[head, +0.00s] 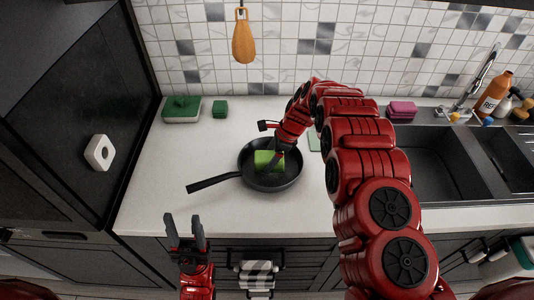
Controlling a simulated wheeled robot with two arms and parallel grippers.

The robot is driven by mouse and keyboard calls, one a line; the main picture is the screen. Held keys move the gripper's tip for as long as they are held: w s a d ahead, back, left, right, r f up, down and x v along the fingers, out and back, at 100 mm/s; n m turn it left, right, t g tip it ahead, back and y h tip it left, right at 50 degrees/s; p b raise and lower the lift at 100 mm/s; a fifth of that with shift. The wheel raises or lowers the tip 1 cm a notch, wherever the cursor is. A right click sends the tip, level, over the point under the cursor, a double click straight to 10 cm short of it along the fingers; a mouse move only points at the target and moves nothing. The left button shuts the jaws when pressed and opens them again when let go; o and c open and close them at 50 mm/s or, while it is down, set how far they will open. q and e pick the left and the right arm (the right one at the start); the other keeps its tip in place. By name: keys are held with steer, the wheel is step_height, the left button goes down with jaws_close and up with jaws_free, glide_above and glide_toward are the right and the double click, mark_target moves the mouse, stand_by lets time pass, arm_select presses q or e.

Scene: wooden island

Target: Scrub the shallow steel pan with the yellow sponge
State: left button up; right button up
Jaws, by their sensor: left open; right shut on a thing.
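A dark, shallow pan (288,180) lies on the white counter, its handle pointing to the lower left. It looks black rather than bright steel. A yellow-green sponge (262,158) is inside the pan, near its middle. My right gripper (276,158) reaches down over the pan and is shut on the sponge; its fingertips are partly hard to make out. My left gripper (184,234) is open and empty, in front of the counter's edge and lower left of the pan.
A green box-like item (182,112) and a small green block (220,109) stand at the back left. A pink sponge (402,108) and orange bottle (494,92) are near the sink (445,160) at right. The counter left of the pan is clear. A striped towel (257,270) hangs below.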

steer(key=shift+s+d, duration=0.15)
steer(key=shift+s, duration=0.1)
steer(key=shift+w+r, duration=0.1)
steer(key=shift+r, duration=0.4)
steer(key=shift+r+p, duration=1.1)
steer(key=shift+r, duration=1.45)
steer(key=shift+f, duration=0.1)
